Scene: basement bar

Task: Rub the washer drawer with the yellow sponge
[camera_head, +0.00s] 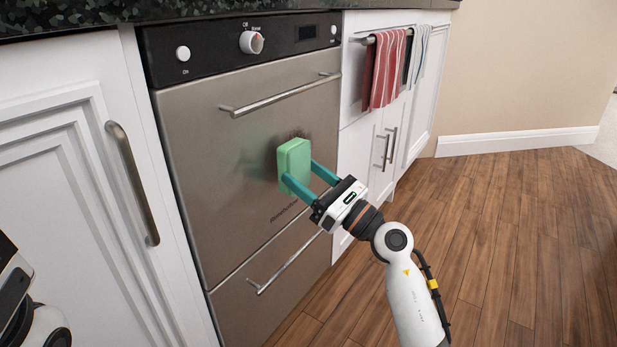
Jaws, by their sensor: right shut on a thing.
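The washer (225,140) has a stainless steel front with a black control panel on top. Its tall upper front panel has a bar handle (280,96), and below it is a shorter panel with another handle (285,265). My right gripper (306,178) is shut on a sponge (293,163), which looks green here rather than yellow. The sponge is upright at the upper panel, below its handle; I cannot tell whether it touches the steel. A dark smudge shows just above and behind the sponge. Only part of my left arm shows at the lower left edge, without fingertips.
A white cabinet door (70,200) with a curved handle stands left of the washer. White cabinets (360,165) stand to the right, with a red striped towel (384,70) on a rail. A dark countertop (150,10) overhangs above. The wooden floor (510,230) at right is clear.

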